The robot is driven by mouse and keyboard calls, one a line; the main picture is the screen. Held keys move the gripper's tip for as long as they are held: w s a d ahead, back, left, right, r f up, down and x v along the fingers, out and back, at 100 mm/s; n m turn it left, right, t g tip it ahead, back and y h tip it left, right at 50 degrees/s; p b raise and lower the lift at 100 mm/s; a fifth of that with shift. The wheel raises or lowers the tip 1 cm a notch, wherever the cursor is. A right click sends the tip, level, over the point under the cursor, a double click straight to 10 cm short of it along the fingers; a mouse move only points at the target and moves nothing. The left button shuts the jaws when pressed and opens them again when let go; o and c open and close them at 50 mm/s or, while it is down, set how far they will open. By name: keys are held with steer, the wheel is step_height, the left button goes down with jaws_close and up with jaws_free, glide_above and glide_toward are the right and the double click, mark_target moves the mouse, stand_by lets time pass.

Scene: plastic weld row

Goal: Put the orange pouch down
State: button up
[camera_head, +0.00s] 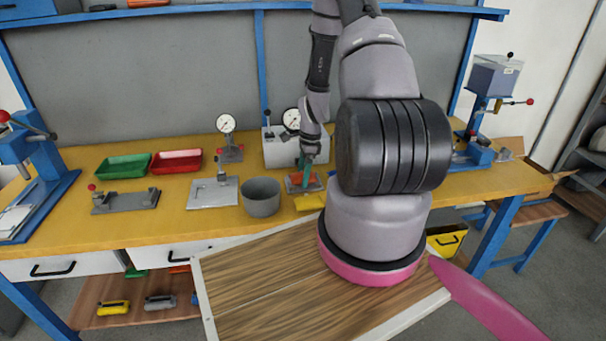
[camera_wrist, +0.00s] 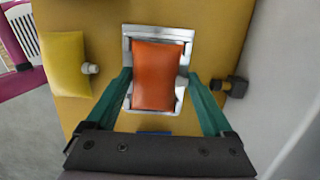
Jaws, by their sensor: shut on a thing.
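The orange pouch (camera_wrist: 158,78) is between the two teal fingers of my gripper (camera_wrist: 159,80) in the wrist view. My gripper is shut on it by its sides. The pouch is over a silver metal tray or fixture (camera_wrist: 178,33), whose rim shows around it; I cannot tell whether it touches the tray. In the head view my gripper (camera_head: 305,164) points down at the pouch (camera_head: 295,181) at the bench's front middle. My arm and the fingers hide part of it there.
A yellow pouch (camera_wrist: 64,65) with a pale spout lies left of the tray. A dark knob (camera_wrist: 237,87) is on its right. In the head view, a grey bowl (camera_head: 261,199), a metal plate (camera_head: 212,193), green (camera_head: 121,167) and red trays (camera_head: 176,162) are to the left.

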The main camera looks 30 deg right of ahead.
steer(key=shift+f, duration=0.1)
steer(key=o, duration=1.1)
step_height(320, 180, up, 12)
steer(key=d, duration=0.2)
step_height(320, 180, up, 10)
steer(key=r+n+t, duration=0.1)
steer(key=n, duration=0.2)
glide_above(299, 174)
steer(key=s+a+r+n+t, duration=0.1)
steer(key=s+a+r+n, duration=0.1)
steer(key=r, duration=0.4)
steer(key=s+a+r+n+t, duration=0.1)
steer(key=s+a+r+n, duration=0.15)
steer(key=r, duration=0.35)
steer(key=s+a+r+n+t, duration=0.1)
steer(key=s+a+r+n, duration=0.1)
steer(key=s+r+n, duration=0.1)
steer(key=s+a+r+n+t, duration=0.1)
steer(key=s+a+r+n, duration=0.1)
steer(key=s+r, duration=0.4)
steer(key=s+a+r+n+t, duration=0.1)
steer(key=s+a+r+n, duration=0.2)
steer(key=s, duration=0.3)
steer(key=shift+a+r+n+t, duration=0.1)
steer(key=shift+r+n+t, duration=0.3)
steer(key=shift+r+n, duration=0.4)
